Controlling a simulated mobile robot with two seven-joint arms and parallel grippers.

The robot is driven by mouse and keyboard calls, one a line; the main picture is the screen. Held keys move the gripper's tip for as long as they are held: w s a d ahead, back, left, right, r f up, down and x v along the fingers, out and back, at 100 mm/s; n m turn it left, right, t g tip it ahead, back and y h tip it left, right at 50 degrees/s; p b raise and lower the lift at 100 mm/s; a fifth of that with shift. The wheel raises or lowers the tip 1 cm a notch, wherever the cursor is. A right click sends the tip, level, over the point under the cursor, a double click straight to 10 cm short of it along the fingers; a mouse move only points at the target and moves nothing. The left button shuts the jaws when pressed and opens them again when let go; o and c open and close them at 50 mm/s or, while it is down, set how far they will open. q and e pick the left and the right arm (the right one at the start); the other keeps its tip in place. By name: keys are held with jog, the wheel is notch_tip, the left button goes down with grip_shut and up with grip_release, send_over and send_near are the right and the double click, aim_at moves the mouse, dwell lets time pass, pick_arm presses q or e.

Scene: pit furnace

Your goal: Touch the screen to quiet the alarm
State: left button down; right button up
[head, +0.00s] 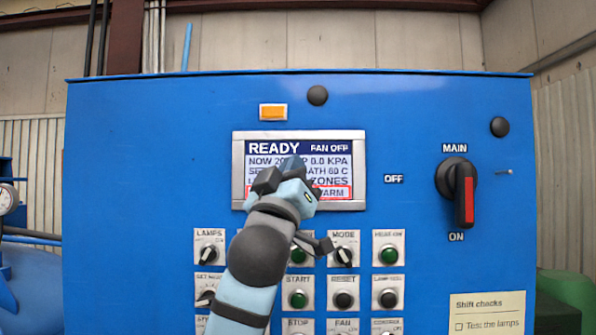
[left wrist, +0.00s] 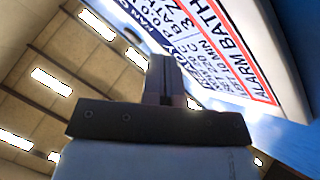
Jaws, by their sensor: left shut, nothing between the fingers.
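The screen (head: 340,172) is set in a grey frame on the blue cabinet front. Its top bar reads READY and FAN OFF. A red-outlined line runs along its bottom, partly hidden. My left gripper (head: 291,165) is shut and empty, in front of the screen's middle, and hides part of the text. In the left wrist view, the screen (left wrist: 225,50) is tilted at upper right, with ALARM BATH in a red outline. The shut fingers (left wrist: 164,75) appear close to it; I cannot tell whether they touch it. My right gripper is not in view.
Below the screen are several knobs and green and black buttons, such as START (head: 298,299); my arm covers some. An orange lamp (head: 273,112) sits above. A red-handled MAIN switch (head: 464,194) sticks out at right. A Shift checks note (head: 487,313) is at lower right.

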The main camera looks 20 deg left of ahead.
pick_arm(q)
jog(key=s, duration=0.2)
jog(key=s+d, duration=0.1)
jog(key=s, duration=0.1)
jog(key=shift+s+d, duration=0.15)
jog(key=shift+s, duration=0.1)
dwell(0.6)
